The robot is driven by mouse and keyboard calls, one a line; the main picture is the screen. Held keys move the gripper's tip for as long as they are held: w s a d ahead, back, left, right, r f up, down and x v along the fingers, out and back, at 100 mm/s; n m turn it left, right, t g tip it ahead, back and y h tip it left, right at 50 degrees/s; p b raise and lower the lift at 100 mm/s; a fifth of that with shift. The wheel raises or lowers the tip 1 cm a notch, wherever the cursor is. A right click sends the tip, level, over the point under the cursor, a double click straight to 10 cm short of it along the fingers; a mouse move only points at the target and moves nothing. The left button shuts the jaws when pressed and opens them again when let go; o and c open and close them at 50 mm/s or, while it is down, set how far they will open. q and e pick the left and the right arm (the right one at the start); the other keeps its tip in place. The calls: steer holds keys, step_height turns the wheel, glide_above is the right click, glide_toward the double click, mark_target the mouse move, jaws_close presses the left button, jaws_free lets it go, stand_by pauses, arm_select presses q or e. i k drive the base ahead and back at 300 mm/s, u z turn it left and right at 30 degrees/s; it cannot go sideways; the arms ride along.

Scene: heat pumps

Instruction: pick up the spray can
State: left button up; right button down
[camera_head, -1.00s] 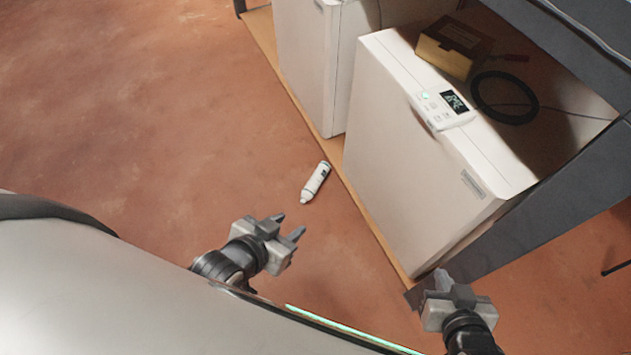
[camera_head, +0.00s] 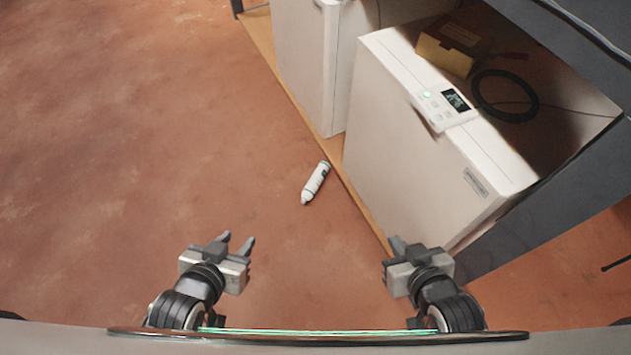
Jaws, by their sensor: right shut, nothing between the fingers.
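The spray can (camera_head: 315,183) is white with dark markings. It lies on its side on the reddish floor, close to the wooden edge strip in front of the white units. My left gripper (camera_head: 238,240) is open and empty, lower left of the can and apart from it. My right gripper (camera_head: 396,243) is shut with nothing in it, lower right of the can and near the edge strip. Nothing hides the can.
A white heat pump unit (camera_head: 410,150) with a small display stands right of the can. Another white unit (camera_head: 308,65) stands behind it. A yellow box (camera_head: 445,52) and a black cable coil (camera_head: 505,97) sit on the nearer unit. The floor at left is clear.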

mark_target(317, 176)
steer(key=z, duration=0.45)
steer(key=k, duration=0.85)
steer(key=u, duration=0.3)
steer(key=i, duration=0.4)
steer(key=u, duration=1.65)
steer(key=i, duration=3.15)
steer(key=z, duration=3.5)
steer(key=i, duration=0.15)
steer(key=u, duration=0.35)
